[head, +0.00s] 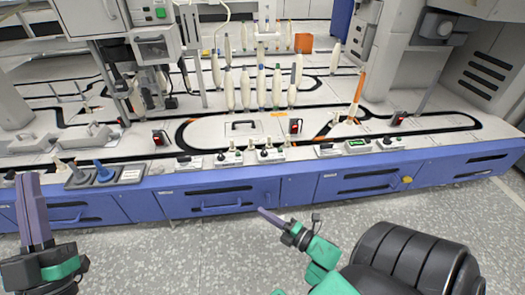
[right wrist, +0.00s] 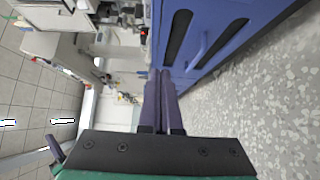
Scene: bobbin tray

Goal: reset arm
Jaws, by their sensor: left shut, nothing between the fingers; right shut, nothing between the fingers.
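My left gripper (head: 34,212) is at the lower left of the head view, in front of the blue cabinet front. Its purple fingers point up, lie together and hold nothing. My right gripper (head: 268,214) is at the lower middle, low in front of the blue drawers and apart from them. Its fingers are shut and empty. In the right wrist view the right gripper's purple fingers (right wrist: 160,90) lie side by side with nothing between them.
A long machine bench (head: 330,150) with a blue drawer front (head: 220,198) spans the view. Several white bobbins (head: 245,90) stand upright on it. An orange-tipped bobbin (head: 357,95) stands to the right. The speckled floor in front is clear.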

